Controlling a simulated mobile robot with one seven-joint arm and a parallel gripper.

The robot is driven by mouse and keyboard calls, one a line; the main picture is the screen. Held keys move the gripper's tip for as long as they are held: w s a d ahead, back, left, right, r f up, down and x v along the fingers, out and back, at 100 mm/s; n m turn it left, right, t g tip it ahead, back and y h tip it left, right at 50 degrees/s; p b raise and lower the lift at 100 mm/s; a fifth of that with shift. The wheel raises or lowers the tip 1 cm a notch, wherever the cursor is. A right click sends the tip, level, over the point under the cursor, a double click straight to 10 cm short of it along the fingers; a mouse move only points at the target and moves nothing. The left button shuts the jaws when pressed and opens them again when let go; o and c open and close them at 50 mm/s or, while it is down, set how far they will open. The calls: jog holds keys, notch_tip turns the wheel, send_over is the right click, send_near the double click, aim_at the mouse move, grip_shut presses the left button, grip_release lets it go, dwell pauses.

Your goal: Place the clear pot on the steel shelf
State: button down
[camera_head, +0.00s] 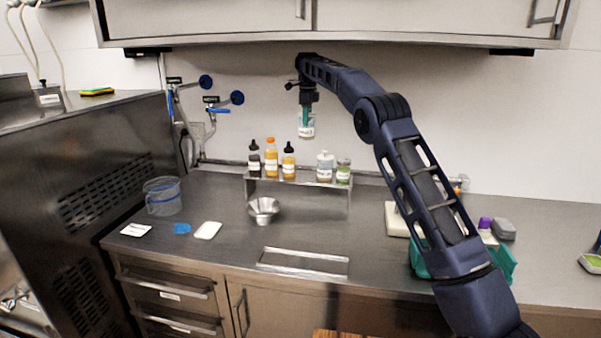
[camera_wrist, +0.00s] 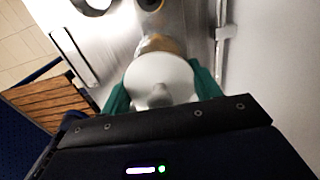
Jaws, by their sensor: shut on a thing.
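My gripper (camera_head: 306,115) is shut on a small clear pot (camera_head: 306,130) with a white label and holds it upright in the air. In the wrist view, the pot's pale round lid (camera_wrist: 160,75) sits between the green fingers (camera_wrist: 160,92). The steel shelf (camera_head: 305,183) is a low raised ledge at the back of the counter. The pot hangs above it, apart from it, over the gap between the bottles and the jars.
Sauce bottles (camera_head: 271,158) stand on the shelf's left part, two jars (camera_head: 325,167) on its right. A metal bowl (camera_head: 263,208) sits at the shelf's front left. A clear jug (camera_head: 162,196) stands further left. A cabinet (camera_head: 340,20) hangs above.

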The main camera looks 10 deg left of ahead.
notch_tip(320, 180, down, 18)
jog(key=shift+r, duration=0.2)
dwell(0.4)
jog(key=shift+f, duration=0.15)
jog(key=shift+c, duration=1.8)
grip_release()
